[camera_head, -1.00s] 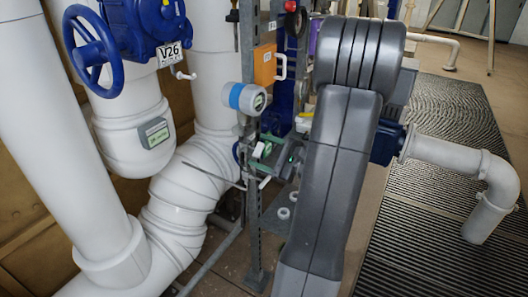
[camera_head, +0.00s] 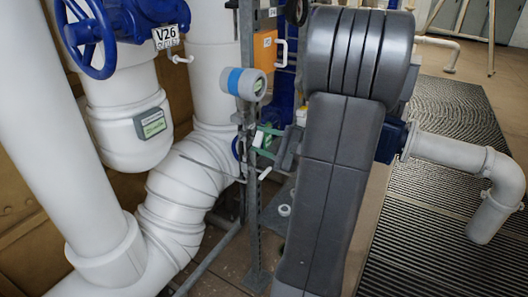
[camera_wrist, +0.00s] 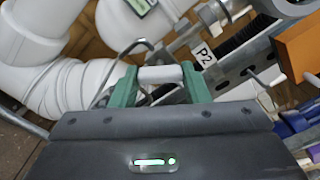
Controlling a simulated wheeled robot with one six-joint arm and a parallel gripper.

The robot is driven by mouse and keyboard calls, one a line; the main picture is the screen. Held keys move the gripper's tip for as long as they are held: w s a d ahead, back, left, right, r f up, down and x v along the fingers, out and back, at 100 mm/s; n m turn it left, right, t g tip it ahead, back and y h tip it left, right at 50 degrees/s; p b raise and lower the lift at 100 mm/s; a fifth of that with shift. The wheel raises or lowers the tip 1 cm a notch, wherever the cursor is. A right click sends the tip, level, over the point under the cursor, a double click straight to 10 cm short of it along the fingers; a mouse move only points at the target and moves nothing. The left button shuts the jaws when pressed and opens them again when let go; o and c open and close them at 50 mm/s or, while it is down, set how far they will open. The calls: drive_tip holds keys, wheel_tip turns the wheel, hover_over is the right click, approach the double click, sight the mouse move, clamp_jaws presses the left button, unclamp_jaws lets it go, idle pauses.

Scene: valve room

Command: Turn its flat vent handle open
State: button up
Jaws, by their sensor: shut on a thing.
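My gripper (camera_wrist: 160,88) has green fingers that are shut on a short whitish bar, which I take as the vent handle (camera_wrist: 160,74). The bar spans the gap between the two fingers in the wrist view. In the head view my gripper (camera_head: 264,147) is beside the grey slotted post, left of my dark arm. A small white piece (camera_head: 265,173) shows just below the fingers; I cannot tell whether it is part of the handle. The handle's pivot and its exact angle are hidden.
A grey slotted post (camera_head: 248,190) stands close to my gripper. A blue-banded gauge (camera_head: 245,84) and orange box (camera_head: 265,54) are above. Thick white pipes (camera_head: 175,205) fill the left, with a blue handwheel (camera_head: 86,35).

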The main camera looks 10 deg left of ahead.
drive_tip(key=n+b, duration=0.2)
drive_tip(key=b, duration=0.1)
drive_tip(key=n+b, duration=0.2)
drive_tip(key=b, duration=0.1)
drive_tip(key=shift+f+b, duration=0.35)
drive_tip(key=shift+f, duration=0.05)
drive_tip(key=n+b, duration=0.1)
drive_tip(key=b, duration=0.1)
drive_tip(key=n+b, duration=0.1)
drive_tip(key=n, duration=0.1)
drive_tip(key=shift+r+b, duration=0.25)
drive_tip(key=shift+b, duration=0.15)
drive_tip(key=shift+r, duration=0.1)
drive_tip(key=o, duration=1)
drive_tip(key=v, duration=1.3)
drive_tip(key=shift+s+d, duration=0.1)
drive_tip(key=shift+d, duration=0.3)
